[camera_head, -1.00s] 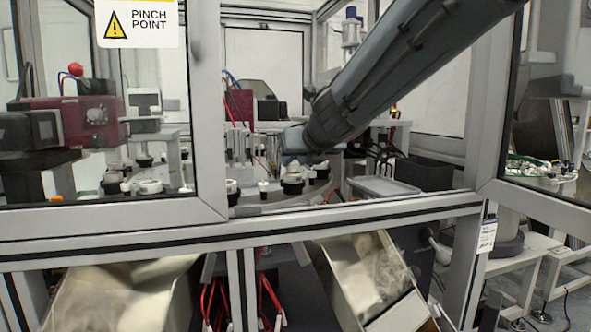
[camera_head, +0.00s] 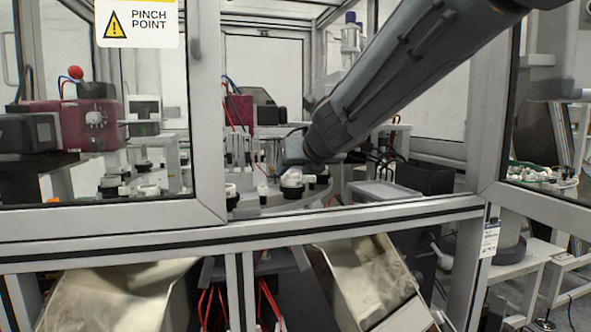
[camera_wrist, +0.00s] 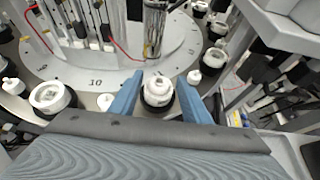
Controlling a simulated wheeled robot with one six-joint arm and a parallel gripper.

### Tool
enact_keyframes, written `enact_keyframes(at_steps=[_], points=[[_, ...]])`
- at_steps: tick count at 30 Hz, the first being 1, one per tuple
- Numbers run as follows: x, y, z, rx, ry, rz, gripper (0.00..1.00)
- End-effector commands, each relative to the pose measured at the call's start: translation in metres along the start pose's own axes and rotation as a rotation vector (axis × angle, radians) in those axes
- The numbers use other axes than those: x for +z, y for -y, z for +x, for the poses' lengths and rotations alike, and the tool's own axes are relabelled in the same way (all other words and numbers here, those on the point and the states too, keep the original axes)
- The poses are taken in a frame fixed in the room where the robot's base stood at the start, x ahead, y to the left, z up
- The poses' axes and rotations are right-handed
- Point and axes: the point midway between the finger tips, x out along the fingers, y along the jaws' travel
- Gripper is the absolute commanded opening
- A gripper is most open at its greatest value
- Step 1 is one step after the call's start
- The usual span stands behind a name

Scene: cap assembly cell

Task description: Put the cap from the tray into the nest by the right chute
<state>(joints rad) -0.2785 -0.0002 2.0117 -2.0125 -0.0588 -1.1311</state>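My gripper (camera_wrist: 159,80) is open in the wrist view, its two blue fingers apart on either side of a white cap (camera_wrist: 158,88). The cap sits in a black round nest (camera_wrist: 157,103) on the dial, with visible gaps to the fingers. In the head view, a nest with a white top (camera_head: 291,182) stands just below the end of my arm, whose fingers cannot be made out there. The right chute (camera_head: 368,280) slopes below the cell's front frame. A grey tray (camera_head: 384,190) lies right of the dial; its contents are not visible.
Other nests with white parts (camera_wrist: 50,96) ring the dial (camera_wrist: 95,70). A metal post (camera_wrist: 154,28) stands behind the cap. The cell's front rail (camera_head: 350,212) and right door frame (camera_head: 490,100) border the opening. A black bin (camera_head: 425,175) stands behind the tray.

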Motion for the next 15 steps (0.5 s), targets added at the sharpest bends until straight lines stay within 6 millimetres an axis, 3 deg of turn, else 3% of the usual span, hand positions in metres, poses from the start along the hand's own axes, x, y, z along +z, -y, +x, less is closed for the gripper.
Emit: enact_keyframes(at_steps=[8, 15], points=[[0.001, 0.000, 0.000, 0.000, 0.000, 0.000, 0.43], [0.014, -0.001, -0.010, 0.000, 0.000, 0.000, 0.43]])
